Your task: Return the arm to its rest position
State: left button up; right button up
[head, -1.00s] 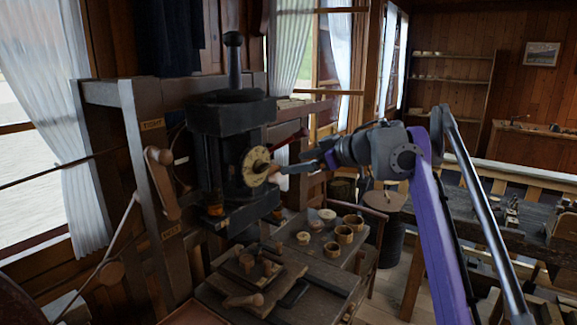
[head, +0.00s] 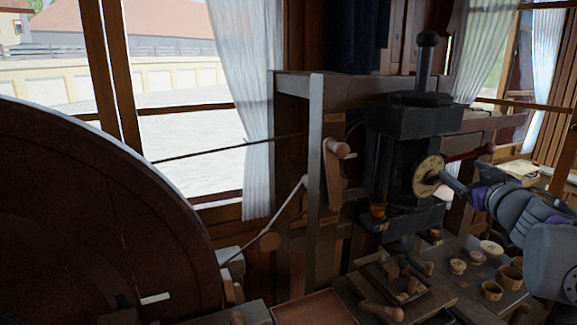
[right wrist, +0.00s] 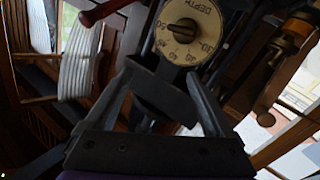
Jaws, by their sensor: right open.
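My right gripper (head: 459,190) is at the right of the head view, close to the round cream depth dial (head: 428,176) on the dark machine head. In the right wrist view my right gripper (right wrist: 168,75) has its two fingers spread apart. The dial (right wrist: 188,32), marked DEPTH with numbers and a dark centre knob, shows beyond the fingertips. I see nothing held between the fingers, and whether a fingertip touches the dial is unclear. My left gripper is in neither view.
A red-handled lever (head: 470,155) sticks out right of the dial. A bench (head: 440,311) below holds several small wooden cups and turned pieces. A wooden crank handle (head: 335,160) is on the frame at left. A large dark wheel (head: 90,220) fills the left foreground.

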jog(key=s+a+f+m+g, duration=0.1)
jog(key=s+a+f+g, duration=0.3)
jog(key=f, duration=1.1)
jog(key=s+a+f+g+y, duration=0.1)
jog(key=s+a+f+g, duration=0.3)
jog(key=s+a+f, duration=0.5)
jog(key=s+a+f+m+g, duration=0.1)
jog(key=s+a+f+g, duration=0.3)
jog(key=s+f, duration=1.3)
jog(key=a+f, duration=0.3)
jog(key=shift+s+a+f+m+y, duration=0.3)
jog(key=shift+s+a+f, duration=0.05)
jog(key=shift+s+f, duration=0.05)
